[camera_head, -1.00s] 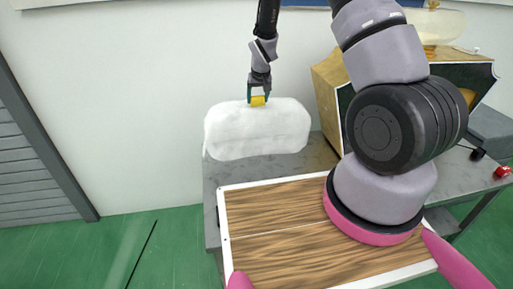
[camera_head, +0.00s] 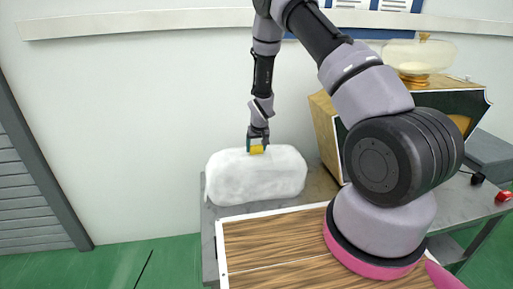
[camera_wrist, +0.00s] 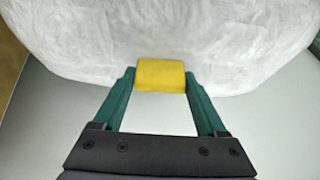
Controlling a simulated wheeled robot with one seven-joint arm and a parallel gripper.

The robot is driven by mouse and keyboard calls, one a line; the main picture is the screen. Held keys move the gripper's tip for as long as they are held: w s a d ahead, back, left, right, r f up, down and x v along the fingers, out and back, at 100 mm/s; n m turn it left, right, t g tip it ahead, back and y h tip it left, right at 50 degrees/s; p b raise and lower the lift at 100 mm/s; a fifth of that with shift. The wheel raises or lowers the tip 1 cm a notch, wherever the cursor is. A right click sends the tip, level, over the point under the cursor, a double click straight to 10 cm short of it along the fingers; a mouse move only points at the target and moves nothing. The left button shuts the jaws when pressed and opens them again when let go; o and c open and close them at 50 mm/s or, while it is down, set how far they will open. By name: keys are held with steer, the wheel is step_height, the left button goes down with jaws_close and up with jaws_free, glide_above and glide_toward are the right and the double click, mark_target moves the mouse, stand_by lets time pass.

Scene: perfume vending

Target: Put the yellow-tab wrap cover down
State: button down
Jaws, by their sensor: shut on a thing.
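The white wrap cover (camera_head: 256,178) is a wide, rounded, cloth-like shape at the back left of the grey table, close to the wall. Its yellow tab (camera_head: 257,149) stands at the top middle. My gripper (camera_head: 257,146) is above the cover, shut on the yellow tab. In the wrist view the green fingers of my gripper (camera_wrist: 161,82) press the yellow tab (camera_wrist: 161,75) from both sides, with the white cover (camera_wrist: 160,35) behind it. The cover's underside is hidden, so I cannot tell whether it touches the table.
A wooden board with a white rim (camera_head: 222,250) lies in front of the cover on the grey table (camera_head: 210,225). A wooden-sided dark case (camera_head: 325,130) stands to the right, with a glass vessel (camera_head: 418,55) on top. A red knob (camera_head: 503,196) is at the far right.

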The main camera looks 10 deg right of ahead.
jaws_free()
steer(key=s+d+r+m, duration=0.1)
steer(key=s+r, duration=0.4)
steer(key=r, duration=0.7)
steer(key=s+d+r+m+t+y, duration=0.15)
steer(key=s+r, duration=0.35)
steer(key=r, duration=0.7)
steer(key=s+d+r+g, duration=0.15)
steer(key=s+r, duration=0.35)
steer(key=r, duration=0.8)
steer(key=s+d+r+m+t, duration=0.1)
steer(key=s+r, duration=0.4)
steer(key=s, duration=0.5)
steer(key=s+r+t, duration=0.1)
steer(key=s+r, duration=0.4)
steer(key=s, duration=0.6)
steer(key=shift+d+r+m+t, duration=0.3)
steer(key=shift+d+r+m, duration=0.05)
steer(key=shift+d, duration=0.05)
steer(key=shift+y, duration=0.25)
